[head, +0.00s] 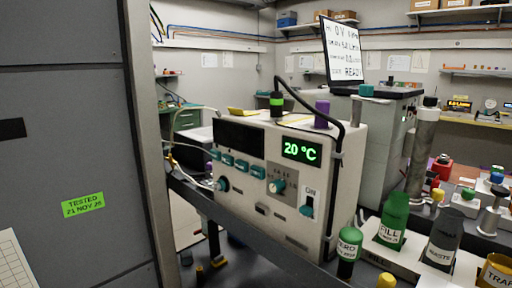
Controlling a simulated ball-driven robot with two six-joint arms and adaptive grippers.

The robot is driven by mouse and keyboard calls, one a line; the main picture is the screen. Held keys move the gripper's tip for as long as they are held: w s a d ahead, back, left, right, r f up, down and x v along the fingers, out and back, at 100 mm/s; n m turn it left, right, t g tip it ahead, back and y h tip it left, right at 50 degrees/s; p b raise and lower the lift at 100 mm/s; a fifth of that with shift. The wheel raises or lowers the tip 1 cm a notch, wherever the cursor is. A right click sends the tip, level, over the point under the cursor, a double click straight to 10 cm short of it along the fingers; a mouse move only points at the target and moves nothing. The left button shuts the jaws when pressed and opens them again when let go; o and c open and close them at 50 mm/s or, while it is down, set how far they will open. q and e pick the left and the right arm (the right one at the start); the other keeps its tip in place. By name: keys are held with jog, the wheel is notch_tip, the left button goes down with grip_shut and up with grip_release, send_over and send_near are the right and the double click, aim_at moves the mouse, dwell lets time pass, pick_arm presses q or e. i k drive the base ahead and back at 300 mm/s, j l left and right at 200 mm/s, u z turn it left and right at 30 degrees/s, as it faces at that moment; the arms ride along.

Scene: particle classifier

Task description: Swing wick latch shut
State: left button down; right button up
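I cannot pick out a wick latch with certainty in the head view. A white instrument box (257,215) with a green "20 °C" display (301,151), teal buttons, knobs and an ON switch (307,203) stands in the middle. On its top are a black fitting with a green band (277,104) and a purple cap (322,114). A black hose arcs from the fitting down the box's right side. Neither of my grippers shows clearly.
A grey cabinet (75,120) fills the left side. Bottles marked FILL (393,220) and WASTE (441,240), a green-capped ZERO canister (348,250) and a yellow TRAP jar (496,271) crowd the lower right. A metal cylinder (422,150) stands behind them. A tilted screen (343,50) reads READY.

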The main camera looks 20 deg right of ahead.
aim_at(366, 92)
jog(key=l+z, duration=0.1)
jog(key=z, duration=0.3)
jog(key=i+z, duration=0.1)
jog(key=z, duration=0.3)
jog(key=l+z, duration=0.1)
jog(key=z, duration=0.3)
jog(key=l+u, duration=0.4)
jog(key=l, duration=0.55)
